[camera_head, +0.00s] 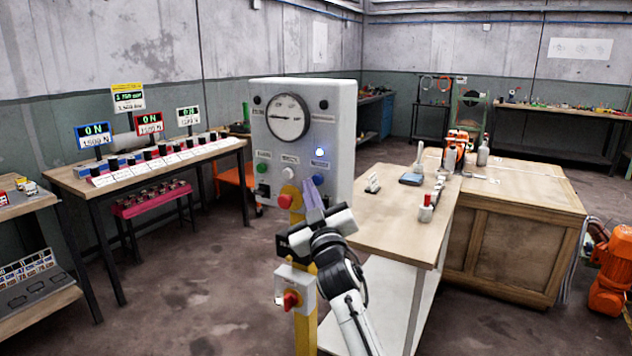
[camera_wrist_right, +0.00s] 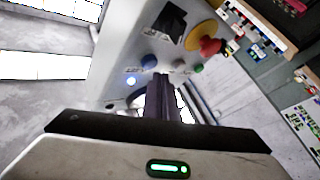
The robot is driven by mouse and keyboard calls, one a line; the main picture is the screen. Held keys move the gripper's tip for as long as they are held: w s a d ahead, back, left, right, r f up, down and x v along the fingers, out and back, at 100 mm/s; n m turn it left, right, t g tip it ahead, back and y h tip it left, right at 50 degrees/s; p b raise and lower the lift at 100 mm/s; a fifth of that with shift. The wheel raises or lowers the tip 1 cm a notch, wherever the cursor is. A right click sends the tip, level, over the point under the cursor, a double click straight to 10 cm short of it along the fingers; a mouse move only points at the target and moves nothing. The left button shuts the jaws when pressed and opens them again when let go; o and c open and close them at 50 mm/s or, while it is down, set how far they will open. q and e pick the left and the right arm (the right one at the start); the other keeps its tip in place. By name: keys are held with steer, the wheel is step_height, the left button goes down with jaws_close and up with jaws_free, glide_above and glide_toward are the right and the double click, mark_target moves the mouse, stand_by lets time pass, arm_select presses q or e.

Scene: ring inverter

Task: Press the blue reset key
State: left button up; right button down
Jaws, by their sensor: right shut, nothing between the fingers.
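A grey-white control panel (camera_head: 342,115) on a yellow post carries the blue key (camera_head: 318,180) at its lower right, below a lit blue-white lamp (camera_head: 319,152). In the right wrist view the blue key (camera_wrist_right: 149,61) shows near the lit lamp (camera_wrist_right: 131,80). My right gripper (camera_head: 311,184) is shut and empty, its purple-grey fingers pointing at the panel. The tips appear just left of the blue key in the head view. In the wrist view the fingers (camera_wrist_right: 162,78) end close to the key; I cannot tell whether they touch it. My left gripper is out of view.
A white key (camera_head: 287,173) and a green key (camera_head: 262,168) sit left of the blue one. A red mushroom button (camera_head: 285,201) juts out below, close to my gripper. A red rotary switch (camera_head: 291,300) is lower on the post. A wooden workbench (camera_head: 405,225) stands right.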

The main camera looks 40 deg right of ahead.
steer(key=shift+d, duration=0.15)
steer(key=shift+w+d, duration=0.15)
steer(key=shift+d, duration=0.1)
steer(key=shift+w+d, duration=0.15)
steer(key=shift+d, duration=0.3)
stand_by(0.6)
stand_by(0.4)
steer(key=shift+s+a, duration=0.35)
steer(key=shift+a, duration=0.5)
steer(key=a, duration=0.1)
steer(key=s+a, duration=0.1)
steer(key=a, duration=0.1)
steer(key=s+a, duration=0.1)
steer(key=shift+a, duration=0.35)
